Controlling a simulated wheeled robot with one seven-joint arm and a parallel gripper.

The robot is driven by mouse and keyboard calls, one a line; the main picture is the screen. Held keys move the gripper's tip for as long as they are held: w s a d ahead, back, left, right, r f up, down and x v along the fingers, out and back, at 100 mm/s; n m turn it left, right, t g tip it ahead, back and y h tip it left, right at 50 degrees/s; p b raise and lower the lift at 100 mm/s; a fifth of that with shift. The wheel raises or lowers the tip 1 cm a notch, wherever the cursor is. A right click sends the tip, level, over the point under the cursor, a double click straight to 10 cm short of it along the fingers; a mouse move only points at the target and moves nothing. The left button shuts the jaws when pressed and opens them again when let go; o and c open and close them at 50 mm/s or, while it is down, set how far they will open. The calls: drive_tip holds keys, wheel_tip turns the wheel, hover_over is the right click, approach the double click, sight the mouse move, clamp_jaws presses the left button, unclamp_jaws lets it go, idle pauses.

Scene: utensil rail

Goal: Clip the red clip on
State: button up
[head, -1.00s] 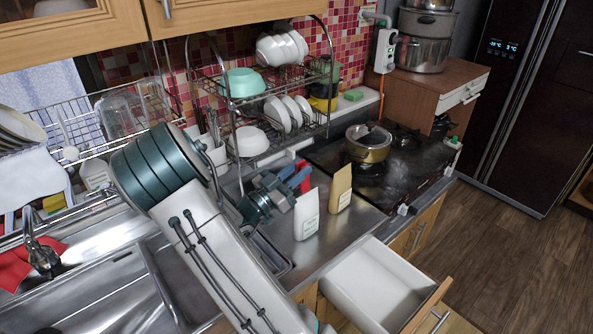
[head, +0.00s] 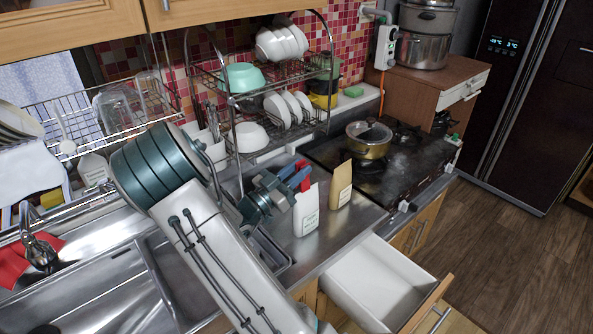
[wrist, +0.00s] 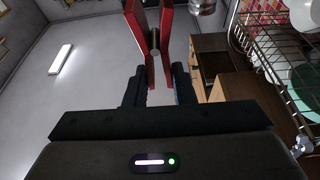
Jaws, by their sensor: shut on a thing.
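The red clip (wrist: 140,35) is between the fingers of my gripper (wrist: 158,88) in the wrist view, its two red arms meeting at a metal pivot. In the head view only a small red part of the clip (head: 304,184) shows beside my gripper (head: 296,178), above the counter. My gripper is shut on the clip.
A two-tier dish rack (head: 262,75) with bowls and plates stands behind the gripper. A stove with a lidded pot (head: 369,138) is to the right. An open white drawer (head: 370,285) juts out below the counter (head: 357,218). The sink (head: 105,280) is at left.

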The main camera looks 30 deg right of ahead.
drive_tip(key=shift+f+b, duration=0.5)
drive_tip(key=shift+f, duration=0.2)
drive_tip(key=o, duration=0.7)
drive_tip(key=b+v, duration=0.3)
drive_tip(key=v, duration=1)
drive_tip(key=shift+a+b, duration=0.35)
drive_tip(key=shift+a, duration=0.05)
drive_tip(key=shift+f, duration=0.1)
